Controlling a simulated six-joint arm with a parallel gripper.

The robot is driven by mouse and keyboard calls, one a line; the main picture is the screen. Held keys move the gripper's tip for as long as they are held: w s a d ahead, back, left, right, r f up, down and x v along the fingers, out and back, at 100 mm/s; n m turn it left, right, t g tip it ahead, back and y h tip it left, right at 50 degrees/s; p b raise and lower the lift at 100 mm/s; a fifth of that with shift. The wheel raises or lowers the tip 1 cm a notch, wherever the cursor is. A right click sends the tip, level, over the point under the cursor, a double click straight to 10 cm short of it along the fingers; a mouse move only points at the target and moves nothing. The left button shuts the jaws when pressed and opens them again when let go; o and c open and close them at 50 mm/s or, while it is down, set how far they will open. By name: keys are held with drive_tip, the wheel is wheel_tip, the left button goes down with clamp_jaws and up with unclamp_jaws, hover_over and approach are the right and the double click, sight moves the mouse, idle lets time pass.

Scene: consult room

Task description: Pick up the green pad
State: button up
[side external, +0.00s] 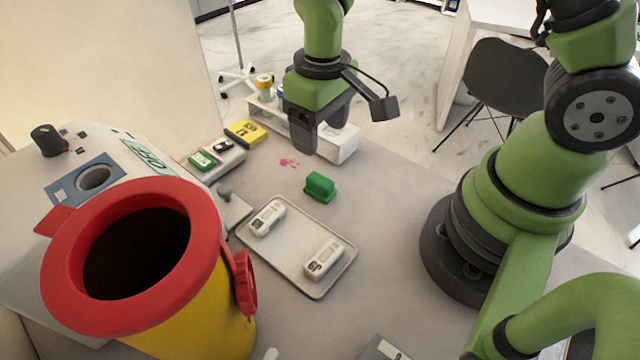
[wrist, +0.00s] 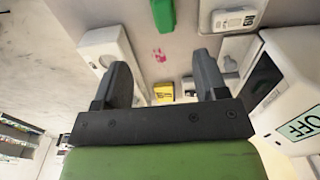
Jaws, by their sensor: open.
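The green pad (side external: 320,186) is a small green block lying on the grey table, just behind the tray. In the wrist view the green pad (wrist: 163,14) is partly cut off by the top edge. My gripper (side external: 322,138) hangs above the table, above and behind the pad in the side view, with its fingers pointing down. The wrist view shows the two dark fingers of my gripper (wrist: 161,68) spread apart with nothing between them. The pad is clear of the fingers.
A grey tray (side external: 286,254) with two white devices lies in front of the pad. A yellow bin with a red rim (side external: 62,245) stands at left front. A white rack (side external: 345,148), a yellow box (side external: 245,132) and a pink stain (side external: 288,162) are farther back. Table right of the pad is clear.

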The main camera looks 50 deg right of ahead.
sight(320, 179)
wheel_tip(320, 179, down, 6)
drive_tip(key=shift+a+r, duration=0.1)
drive_tip(key=shift+s+a+f, duration=0.15)
drive_tip(key=shift+f, duration=1.2)
drive_tip(key=shift+s+a+f, duration=0.1)
drive_tip(key=shift+a+f, duration=0.05)
drive_tip(key=shift+f, duration=1.15)
drive_tip(key=c, duration=1)
